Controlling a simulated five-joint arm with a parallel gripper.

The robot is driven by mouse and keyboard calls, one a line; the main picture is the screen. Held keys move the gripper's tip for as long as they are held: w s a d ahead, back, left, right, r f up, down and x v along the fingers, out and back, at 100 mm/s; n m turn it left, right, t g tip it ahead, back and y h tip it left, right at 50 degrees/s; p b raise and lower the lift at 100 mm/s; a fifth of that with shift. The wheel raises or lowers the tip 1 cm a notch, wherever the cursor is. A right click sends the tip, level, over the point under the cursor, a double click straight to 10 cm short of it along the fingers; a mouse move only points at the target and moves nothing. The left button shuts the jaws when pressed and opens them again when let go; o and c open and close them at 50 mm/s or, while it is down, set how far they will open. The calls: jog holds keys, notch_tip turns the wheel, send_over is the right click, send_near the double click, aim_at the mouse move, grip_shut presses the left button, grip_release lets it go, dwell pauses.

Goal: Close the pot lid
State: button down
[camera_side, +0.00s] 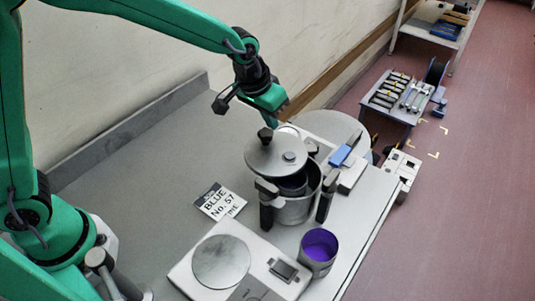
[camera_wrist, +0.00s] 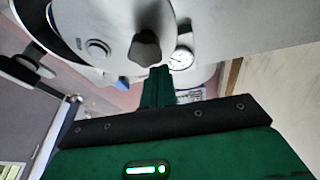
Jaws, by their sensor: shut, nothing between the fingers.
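A steel pot (camera_side: 297,211) stands near the right edge of the grey bench, with dark handles or clamps at its sides. Its round grey lid (camera_side: 268,160) sits high and off to the left, so part of the pot's mouth shows at the right. The lid has a dark knob (camera_side: 265,135) and a small round fitting. My gripper (camera_side: 271,121) is shut and empty just above the knob; I cannot tell whether they touch. In the wrist view, my gripper's fingers (camera_wrist: 160,84) are just below the knob (camera_wrist: 145,49), and the lid (camera_wrist: 122,20) fills the top.
A scale (camera_side: 250,245) with a round plate and a cup of purple liquid (camera_side: 319,251) stand in front of the pot. A label card (camera_side: 220,201) lies left of it. A blue-and-white block (camera_side: 347,160) is behind right. The bench's left side is clear.

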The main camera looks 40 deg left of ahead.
notch_tip(320, 180, up, 10)
jog(key=shift+w+f, duration=0.15)
jog(key=shift+f, duration=0.1)
jog(key=c, duration=1.3)
grip_release()
jog(key=shift+f, duration=0.1)
jog(key=shift+o, duration=1.3)
jog(key=shift+s+f+n+g, duration=0.1)
jog(key=shift+s+n+g, duration=0.15)
jog(key=shift+n, duration=0.25)
jog(key=n+g, duration=0.1)
jog(key=n, duration=0.1)
jog(key=s+f+n+g+y, duration=0.1)
jog(key=n, duration=0.1)
jog(key=s+n+g, duration=0.1)
jog(key=shift+s+d+f+n, duration=0.15)
jog(key=shift+s+d+n, duration=0.1)
jog(key=shift+d+n, duration=0.15)
jog(key=shift+f, duration=0.15)
jog(key=shift+a+f, duration=0.1)
jog(key=shift+f, duration=3.7)
